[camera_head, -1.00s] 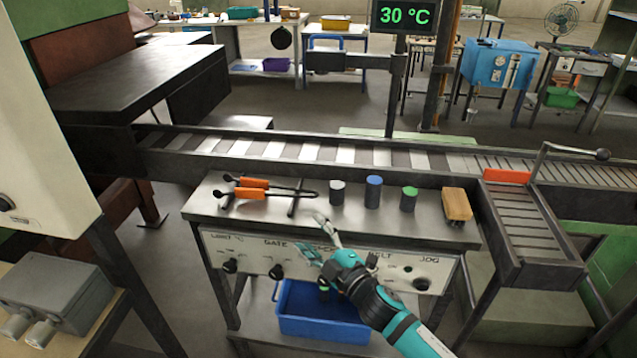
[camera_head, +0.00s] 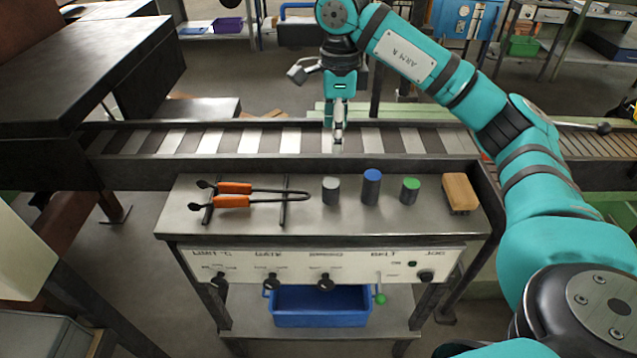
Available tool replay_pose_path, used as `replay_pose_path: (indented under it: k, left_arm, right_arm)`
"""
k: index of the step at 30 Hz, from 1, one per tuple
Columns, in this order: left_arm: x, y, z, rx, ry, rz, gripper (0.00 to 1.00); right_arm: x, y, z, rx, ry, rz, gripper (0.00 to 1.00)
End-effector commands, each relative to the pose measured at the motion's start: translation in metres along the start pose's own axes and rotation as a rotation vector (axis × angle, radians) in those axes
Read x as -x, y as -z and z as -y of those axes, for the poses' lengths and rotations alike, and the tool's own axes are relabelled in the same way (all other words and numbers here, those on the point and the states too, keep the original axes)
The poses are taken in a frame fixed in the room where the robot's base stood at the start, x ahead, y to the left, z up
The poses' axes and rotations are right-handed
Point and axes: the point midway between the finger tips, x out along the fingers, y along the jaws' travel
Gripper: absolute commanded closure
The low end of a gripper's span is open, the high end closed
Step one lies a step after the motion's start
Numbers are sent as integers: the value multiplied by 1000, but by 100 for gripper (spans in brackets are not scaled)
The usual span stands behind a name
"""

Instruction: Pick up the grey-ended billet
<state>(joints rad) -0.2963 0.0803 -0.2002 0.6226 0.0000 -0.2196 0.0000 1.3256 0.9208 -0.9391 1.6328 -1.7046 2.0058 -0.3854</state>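The grey-ended billet (camera_head: 331,192) stands upright on the bench top (camera_head: 260,225). It is a short dark cylinder with a light grey top. A blue-ended billet (camera_head: 371,189) and a green-ended billet (camera_head: 409,192) stand to its right, apart from it. My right gripper (camera_head: 338,145) points down, higher than the bench and over the conveyor in the picture, almost straight above the grey-ended billet in the image. It is not touching that billet. Its fingers are seen nearly edge-on, so their opening is unclear. My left gripper is out of view.
Orange-handled tongs (camera_head: 235,195) lie on a rack left of the billets. A wooden block (camera_head: 460,192) lies at the bench's right end. The slatted conveyor (camera_head: 260,141) runs behind the bench. A blue bin (camera_head: 320,306) sits on the shelf below the control panel (camera_head: 320,266).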

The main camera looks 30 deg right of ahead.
Motion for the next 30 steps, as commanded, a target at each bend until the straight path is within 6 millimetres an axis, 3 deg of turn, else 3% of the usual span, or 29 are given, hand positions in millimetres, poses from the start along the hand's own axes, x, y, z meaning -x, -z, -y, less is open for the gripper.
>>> replay_pose_path:
  k: [9,18,25,30]
  left_arm:
    - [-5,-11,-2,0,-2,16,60]
    - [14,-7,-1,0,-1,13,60]
    - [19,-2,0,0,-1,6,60]
    - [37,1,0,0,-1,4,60]
  right_arm:
    - [-54,1,-1,0,-7,-8,35]
    - [-107,1,-1,0,-5,-6,35]
    - [-122,0,1,-1,-4,-5,35]
    - [-144,-6,5,-1,-7,-6,35]
